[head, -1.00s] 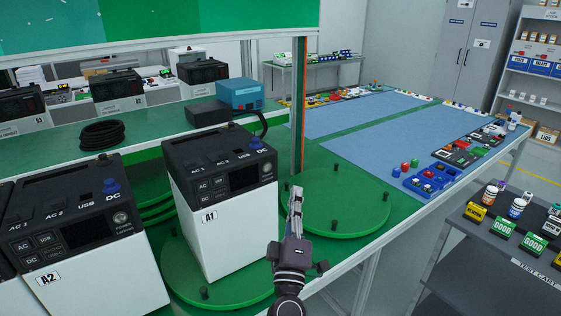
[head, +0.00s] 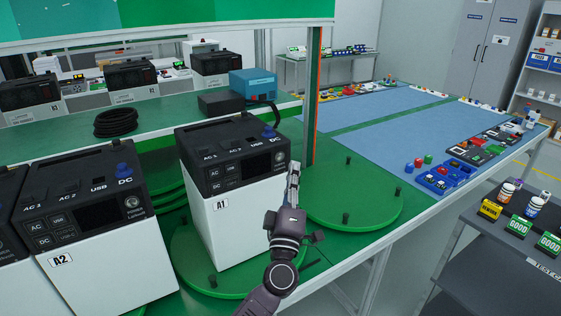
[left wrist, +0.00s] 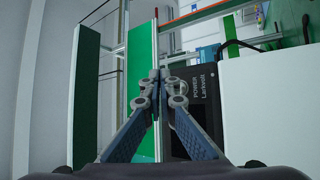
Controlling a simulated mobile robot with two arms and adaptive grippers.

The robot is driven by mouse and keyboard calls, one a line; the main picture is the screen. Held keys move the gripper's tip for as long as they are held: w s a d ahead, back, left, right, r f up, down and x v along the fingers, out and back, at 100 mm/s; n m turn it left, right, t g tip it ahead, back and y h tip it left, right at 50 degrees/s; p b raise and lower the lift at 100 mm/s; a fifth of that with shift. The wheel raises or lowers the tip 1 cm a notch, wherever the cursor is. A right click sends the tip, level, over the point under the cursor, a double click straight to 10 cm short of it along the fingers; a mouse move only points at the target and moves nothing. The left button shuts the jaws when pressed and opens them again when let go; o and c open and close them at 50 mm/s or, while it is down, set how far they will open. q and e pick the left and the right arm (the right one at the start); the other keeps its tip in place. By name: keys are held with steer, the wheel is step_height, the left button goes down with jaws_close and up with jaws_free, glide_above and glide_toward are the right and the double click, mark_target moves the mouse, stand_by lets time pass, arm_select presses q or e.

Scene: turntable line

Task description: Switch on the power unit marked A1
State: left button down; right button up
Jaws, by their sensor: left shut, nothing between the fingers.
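The power unit marked A1 (head: 235,225) is a white box with a black top and control panel, upright on a green round turntable (head: 196,280). Its panel has AC and DC keys, a dark display and a round power button (head: 279,158) near the right edge. My left gripper (head: 293,166) is shut and empty, its fingertips close beside that edge. I cannot tell whether they touch. In the left wrist view, the shut fingertips (left wrist: 160,76) are left of the black panel with the POWER lettering (left wrist: 197,82). The button is not clear there. My right gripper is not in view.
A similar unit marked A2 (head: 105,255) stands to the left. A second green turntable (head: 365,200) is at the right, with short black pegs and otherwise bare. A dark post with an orange edge (head: 315,95) rises behind. A grey test cart (head: 480,245) stands at the right.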

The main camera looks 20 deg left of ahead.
mark_target(286, 149)
arm_select(q)
steer(key=shift+w+a, duration=0.95)
steer(key=shift+a, duration=0.2)
stand_by(0.7)
steer(key=shift+w+a, duration=0.25)
steer(key=shift+a, duration=0.1)
steer(key=shift+w+a, duration=0.2)
steer(key=shift+a, duration=0.05)
stand_by(0.8)
steer(key=shift+r, duration=0.1)
steer(key=shift+s+d+p, duration=0.35)
steer(key=shift+s+d, duration=0.15)
steer(key=shift+d, duration=0.1)
